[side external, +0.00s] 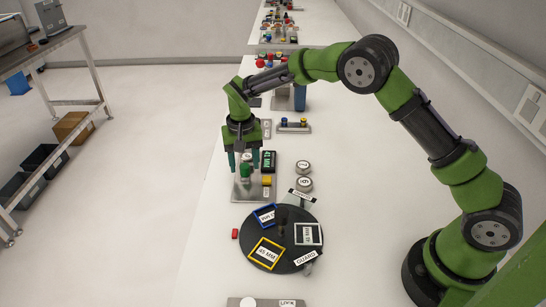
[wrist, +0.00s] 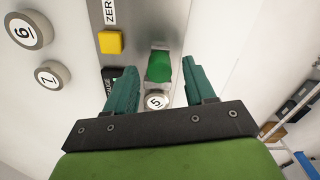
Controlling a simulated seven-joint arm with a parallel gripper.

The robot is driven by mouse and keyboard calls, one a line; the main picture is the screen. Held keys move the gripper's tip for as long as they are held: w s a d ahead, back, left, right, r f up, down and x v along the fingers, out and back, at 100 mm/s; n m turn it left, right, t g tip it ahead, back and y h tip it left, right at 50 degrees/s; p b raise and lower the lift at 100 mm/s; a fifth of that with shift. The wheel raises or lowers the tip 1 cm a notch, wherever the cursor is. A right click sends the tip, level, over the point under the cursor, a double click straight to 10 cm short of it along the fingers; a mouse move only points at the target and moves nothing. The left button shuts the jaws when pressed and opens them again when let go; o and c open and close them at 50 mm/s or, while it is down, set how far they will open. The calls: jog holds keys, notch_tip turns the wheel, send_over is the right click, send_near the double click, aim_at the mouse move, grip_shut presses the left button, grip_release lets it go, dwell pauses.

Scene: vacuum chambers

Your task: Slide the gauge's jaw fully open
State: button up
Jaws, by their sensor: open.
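The gauge's grey metal plate (side external: 243,194) lies on the white bench, with a dark display (side external: 268,160) in green digits that seem to read 41 MM. A green block (side external: 246,171), apparently the jaw's grip, stands on the plate; it also shows in the wrist view (wrist: 160,67). My gripper (side external: 243,170) points down over the plate, its teal fingers open. In the wrist view my gripper (wrist: 156,76) has one finger to each side of the green block, with gaps visible. Whether the fingers reach down beside it is hard to tell.
A yellow button (wrist: 110,42) labelled ZERO sits beside the green block. A round disc marked 5 (wrist: 156,100) shows between the fingers. Discs marked 6 (wrist: 28,30) and 7 (wrist: 52,75) lie to the left. A black turntable (side external: 283,258) with framed cards stands in front.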

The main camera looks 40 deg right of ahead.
jog(key=shift+f, duration=0.65)
grip_shut()
